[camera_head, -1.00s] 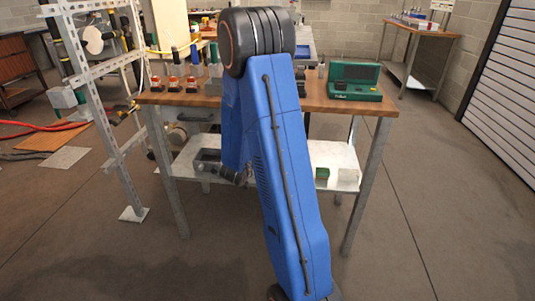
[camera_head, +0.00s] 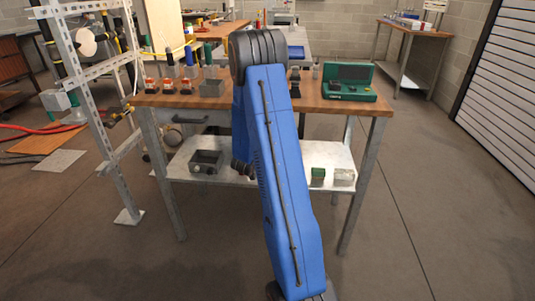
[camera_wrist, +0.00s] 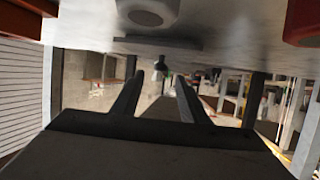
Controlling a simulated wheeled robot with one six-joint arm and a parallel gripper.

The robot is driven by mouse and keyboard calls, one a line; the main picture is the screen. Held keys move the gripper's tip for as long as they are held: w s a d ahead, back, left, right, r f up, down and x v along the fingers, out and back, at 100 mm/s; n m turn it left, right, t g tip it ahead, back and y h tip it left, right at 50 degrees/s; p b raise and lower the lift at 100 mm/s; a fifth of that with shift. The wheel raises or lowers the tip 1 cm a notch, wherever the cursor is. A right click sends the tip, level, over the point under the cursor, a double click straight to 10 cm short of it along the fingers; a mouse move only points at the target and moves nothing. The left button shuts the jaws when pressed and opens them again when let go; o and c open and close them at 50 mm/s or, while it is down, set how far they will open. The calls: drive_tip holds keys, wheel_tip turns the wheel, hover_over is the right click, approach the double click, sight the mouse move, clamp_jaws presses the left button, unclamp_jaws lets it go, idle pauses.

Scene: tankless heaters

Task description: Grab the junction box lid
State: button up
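A grey open-topped box (camera_head: 206,162), which looks like a junction box, sits on the lower shelf of the workbench, left of my arm. I cannot pick out its lid for certain in either view. In the camera_head view my gripper is mostly hidden behind my blue arm, near the lower shelf and right of the grey box. In the wrist view my gripper (camera_wrist: 158,92) has its two dark fingers spread apart, with nothing held between them. A small dark, pale-tipped thing shows beyond the fingertips, too blurred to name.
The wooden workbench top (camera_head: 340,106) carries a green case (camera_head: 349,82) and several small fittings at left. A green box (camera_head: 318,174) and a pale box (camera_head: 344,175) sit at the shelf's right. A metal frame (camera_head: 90,110) stands left. Floor right of the bench is clear.

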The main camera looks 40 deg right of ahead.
drive_tip(key=x, duration=0.4)
drive_tip(key=shift+f, duration=0.1)
clamp_jaws()
